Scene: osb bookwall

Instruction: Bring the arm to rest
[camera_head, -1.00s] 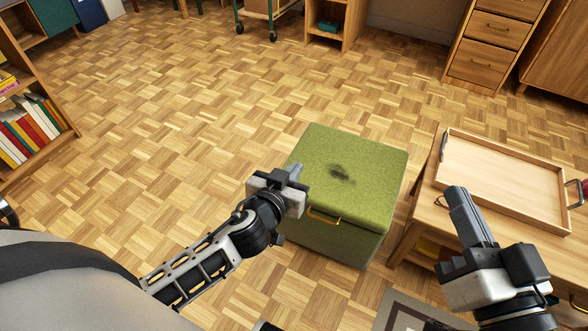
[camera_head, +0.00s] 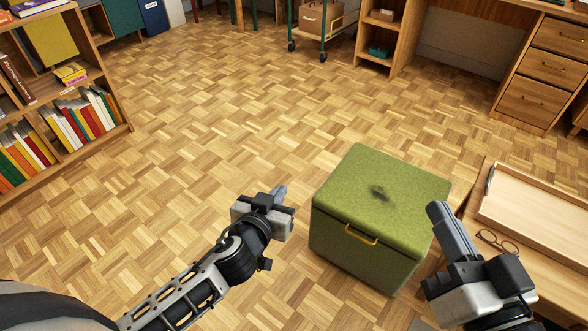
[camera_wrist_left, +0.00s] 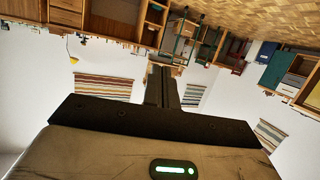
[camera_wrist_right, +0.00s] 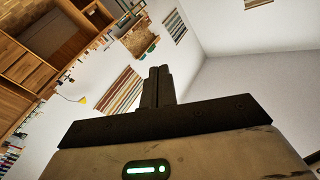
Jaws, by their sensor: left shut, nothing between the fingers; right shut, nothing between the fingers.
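My left gripper (camera_head: 280,193) is shut and empty, left of a green storage cube in the head view. Its closed fingers also show in the left wrist view (camera_wrist_left: 162,86), with the room upside down behind them. My right gripper (camera_head: 437,212) is shut and empty, in front of the gap between the cube and the wooden table. Its closed fingers also show in the right wrist view (camera_wrist_right: 157,88) against a white wall.
The green cube (camera_head: 370,215) has a dark stain and a yellow handle. A wooden table (camera_head: 462,258) at right bears a tray (camera_head: 540,205) and glasses (camera_head: 497,242). A bookshelf (camera_head: 122,105) stands at left.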

